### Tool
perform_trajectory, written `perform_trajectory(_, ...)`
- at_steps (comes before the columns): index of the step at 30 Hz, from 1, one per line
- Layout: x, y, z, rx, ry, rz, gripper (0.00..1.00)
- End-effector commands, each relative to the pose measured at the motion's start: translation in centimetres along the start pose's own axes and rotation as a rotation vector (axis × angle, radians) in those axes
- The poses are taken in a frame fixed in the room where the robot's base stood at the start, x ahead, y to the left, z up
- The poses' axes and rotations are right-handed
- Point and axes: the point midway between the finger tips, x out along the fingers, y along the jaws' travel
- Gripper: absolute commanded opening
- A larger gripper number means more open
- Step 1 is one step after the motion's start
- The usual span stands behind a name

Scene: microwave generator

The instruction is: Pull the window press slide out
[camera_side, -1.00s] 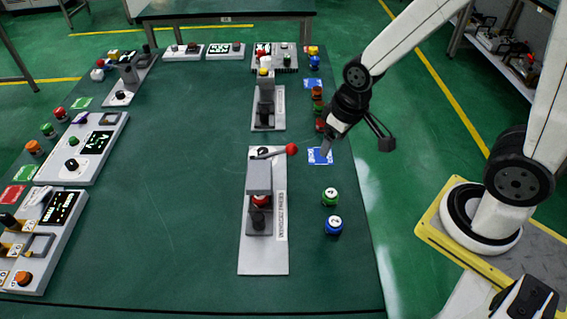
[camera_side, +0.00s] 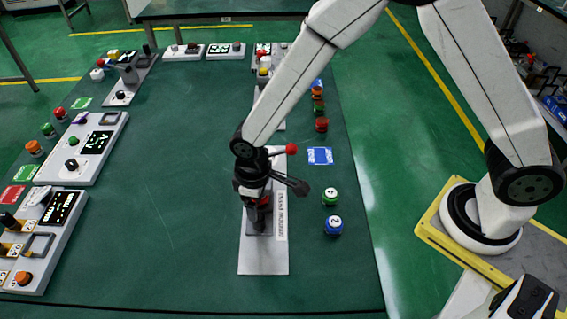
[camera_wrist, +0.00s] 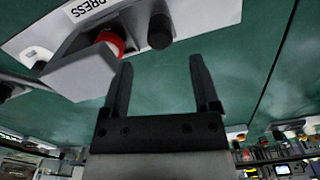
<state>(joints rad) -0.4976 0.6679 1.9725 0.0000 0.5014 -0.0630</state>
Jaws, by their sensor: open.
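The window press stands on a pale grey base plate (camera_side: 264,260) at the table's right side; its lever ends in a red ball (camera_side: 291,149). My arm covers much of the press in the side view. In the wrist view, the grey press block (camera_wrist: 80,76), a red round part (camera_wrist: 110,41) and a black knob (camera_wrist: 160,31) show beside the "PRESS" label (camera_wrist: 86,8). My gripper (camera_wrist: 160,62) is open and empty. In that view the black knob lies just beyond the fingertips, roughly in line with the gap; touching cannot be told.
A green button (camera_side: 330,197), a blue button (camera_side: 333,225) and a blue card (camera_side: 320,156) lie right of the press. Another press-like device sits farther back, partly behind my arm. Control panels (camera_side: 80,148) line the table's left side. The table's middle is clear.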

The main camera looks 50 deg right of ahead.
Motion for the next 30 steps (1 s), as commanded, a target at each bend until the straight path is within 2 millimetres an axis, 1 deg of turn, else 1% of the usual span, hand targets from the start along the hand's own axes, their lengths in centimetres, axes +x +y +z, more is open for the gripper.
perform_trajectory(8,0.2,0.0,0.0,-0.001,0.0,0.0,0.78)
perform_trajectory(14,1.3,0.0,0.0,0.0,-0.002,0.0,0.78)
perform_trajectory(30,6.6,0.0,0.0,0.0,0.001,0.0,0.78)
